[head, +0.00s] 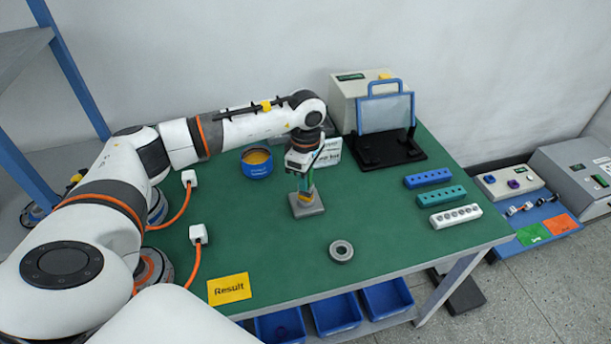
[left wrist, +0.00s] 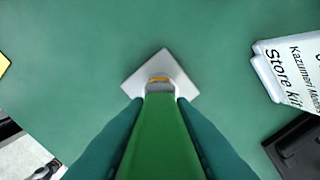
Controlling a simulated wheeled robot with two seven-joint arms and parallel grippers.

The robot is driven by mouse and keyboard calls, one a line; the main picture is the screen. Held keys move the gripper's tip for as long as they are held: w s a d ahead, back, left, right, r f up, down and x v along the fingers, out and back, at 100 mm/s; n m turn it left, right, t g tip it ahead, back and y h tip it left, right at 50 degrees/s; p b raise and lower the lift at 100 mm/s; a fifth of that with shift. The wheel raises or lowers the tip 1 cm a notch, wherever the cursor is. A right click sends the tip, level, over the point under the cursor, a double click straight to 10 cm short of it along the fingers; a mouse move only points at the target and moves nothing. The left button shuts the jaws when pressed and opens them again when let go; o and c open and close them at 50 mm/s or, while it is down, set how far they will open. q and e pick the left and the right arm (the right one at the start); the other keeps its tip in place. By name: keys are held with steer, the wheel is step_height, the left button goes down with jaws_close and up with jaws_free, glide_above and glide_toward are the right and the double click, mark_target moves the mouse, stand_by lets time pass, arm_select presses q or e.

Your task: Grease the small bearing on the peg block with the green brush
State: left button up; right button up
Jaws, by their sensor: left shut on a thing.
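My left gripper (head: 303,178) points down over the peg block (head: 307,208) and is shut on the green brush (left wrist: 160,140). The brush's green handle fills the middle of the left wrist view between the dark teal fingers. Its lower end is at the grey square peg block (left wrist: 183,84). An amber-yellow patch (left wrist: 158,79) shows there; I cannot tell whether it is bristle or grease. The small bearing is mostly hidden behind the brush and gripper. Whether the brush touches it is unclear. My right gripper is out of view.
A blue tin with yellow contents (head: 257,163) stands left of the gripper. A loose grey ring (head: 341,251) lies on the green table in front. A white sign (head: 328,153) stands just behind. A yellow Result card (head: 229,289) lies at front left.

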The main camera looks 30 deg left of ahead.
arm_select(q)
steer(key=m+b, duration=0.1)
steer(key=m, duration=0.2)
steer(key=shift+f+b, duration=0.2)
steer(key=shift+b, duration=0.2)
steer(key=m+b, duration=0.1)
steer(key=m, duration=0.2)
steer(key=shift+r+m+b, duration=0.1)
steer(key=shift+m+b, duration=0.3)
steer(key=shift+m, duration=0.6)
steer(key=shift+r, duration=0.1)
steer(key=shift+r+p, duration=1.55)
steer(key=shift+r, duration=0.95)
